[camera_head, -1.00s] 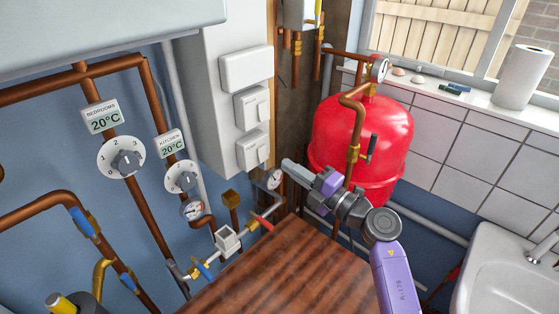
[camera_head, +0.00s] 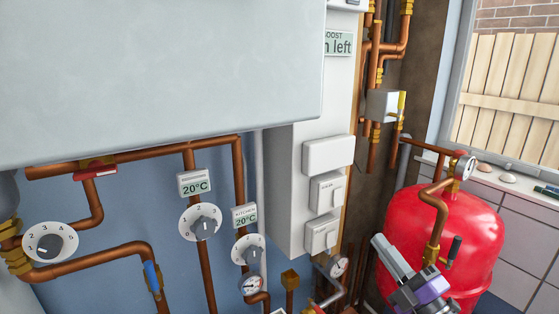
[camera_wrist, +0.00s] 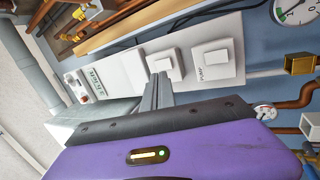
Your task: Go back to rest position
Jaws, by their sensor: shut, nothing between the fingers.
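My gripper (camera_head: 380,243) shows at the lower right of the head view, with its grey fingers together and empty, pointing up and left. In the wrist view my gripper's fingers (camera_wrist: 160,80) are closed side by side. Their tips overlap the lower edge of a white switch (camera_wrist: 165,62) in the picture. I cannot tell how far they are from it. Most of my arm is outside the head view.
A large white boiler casing (camera_head: 160,80) fills the upper left. Copper pipes with dials (camera_head: 200,222) and a red valve handle (camera_head: 97,168) run below it. A grey box on pipes (camera_head: 384,105) is at upper right, near the window. No wide free surface shows.

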